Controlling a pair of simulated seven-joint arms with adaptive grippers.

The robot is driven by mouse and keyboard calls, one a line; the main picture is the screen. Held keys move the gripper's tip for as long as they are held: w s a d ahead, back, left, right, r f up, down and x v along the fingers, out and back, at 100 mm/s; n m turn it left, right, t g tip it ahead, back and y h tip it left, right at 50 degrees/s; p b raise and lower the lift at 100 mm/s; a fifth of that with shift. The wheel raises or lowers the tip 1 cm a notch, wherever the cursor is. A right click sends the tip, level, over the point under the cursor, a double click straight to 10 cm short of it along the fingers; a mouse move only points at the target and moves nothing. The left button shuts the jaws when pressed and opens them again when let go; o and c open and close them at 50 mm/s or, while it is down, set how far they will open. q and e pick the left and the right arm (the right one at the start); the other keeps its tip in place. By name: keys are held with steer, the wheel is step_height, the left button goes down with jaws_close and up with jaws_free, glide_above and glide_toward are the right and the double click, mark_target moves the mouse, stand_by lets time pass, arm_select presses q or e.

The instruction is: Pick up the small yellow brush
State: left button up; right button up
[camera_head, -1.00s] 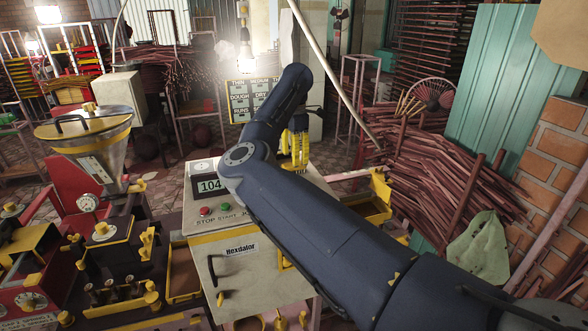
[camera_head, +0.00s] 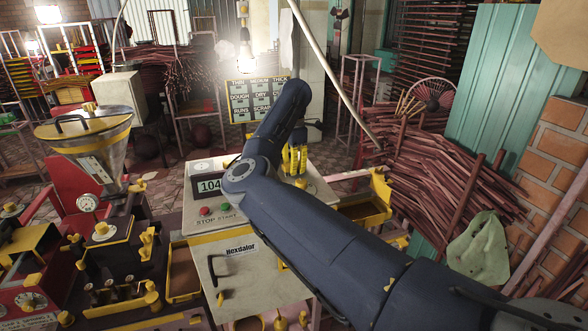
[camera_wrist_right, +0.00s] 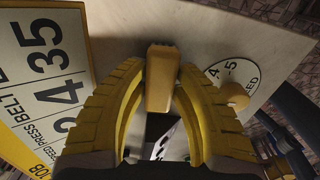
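In the right wrist view a small yellow-brown, block-like piece (camera_wrist_right: 161,78), which looks like the brush, lies between my right gripper's fingertips (camera_wrist_right: 163,72). No bristles can be made out. The yellow fingers curve in close on both sides of it; I cannot tell whether they press on it. In the head view my right gripper (camera_head: 294,160) points down at the back of the pale machine top (camera_head: 228,224), partly behind my forearm, and the brush cannot be made out there. My left gripper is out of view.
A sign board with numbers (camera_wrist_right: 45,65) stands close at left in the right wrist view. A round yellow knob (camera_wrist_right: 235,95) sits on a white label (camera_wrist_right: 233,70) beside the right finger. A yellow-edged tray (camera_head: 365,211) is right of the machine; a metal hopper (camera_head: 104,160) stands left.

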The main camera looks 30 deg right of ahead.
jaws_close()
steer(key=shift+r, duration=0.1)
step_height(320, 180, up, 20)
stand_by(0.7)
jaws_free()
jaws_close()
